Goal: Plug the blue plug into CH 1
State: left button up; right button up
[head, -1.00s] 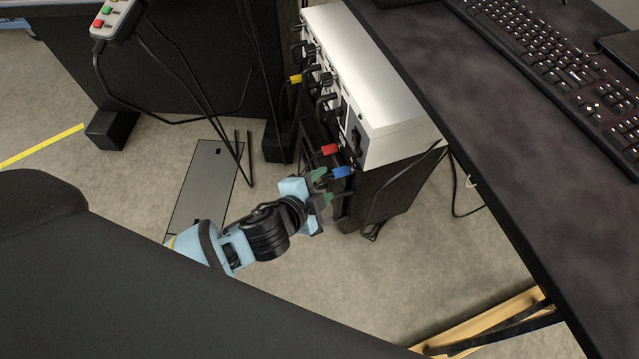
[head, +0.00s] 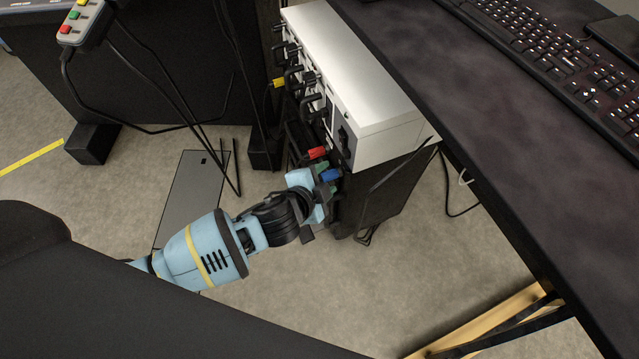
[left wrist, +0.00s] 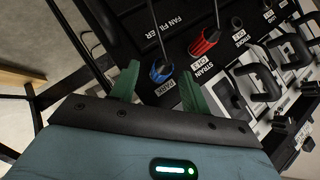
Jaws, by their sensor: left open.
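The blue plug (head: 331,174) is at the front of the equipment rack; it also shows in the left wrist view (left wrist: 161,72), seated beside a label that reads PARK, with a dark cable running up from it. My left gripper (head: 324,182) is open at the plug. In the left wrist view its green fingers (left wrist: 158,82) stand one on each side of the blue plug, with gaps visible. STRAIN channel labels (left wrist: 203,69) are on the panel to the right, but their numbers are too small to read surely. My right gripper is not in view.
A red plug (left wrist: 204,41) sits close to the right of the blue one. Black handles (left wrist: 258,82) stick out from the white instrument (head: 350,80). A dark desk (head: 470,130) stands at the right.

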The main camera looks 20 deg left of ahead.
pick_arm(q)
jog(key=shift+w, duration=0.1)
grip_shut()
dwell(0.5)
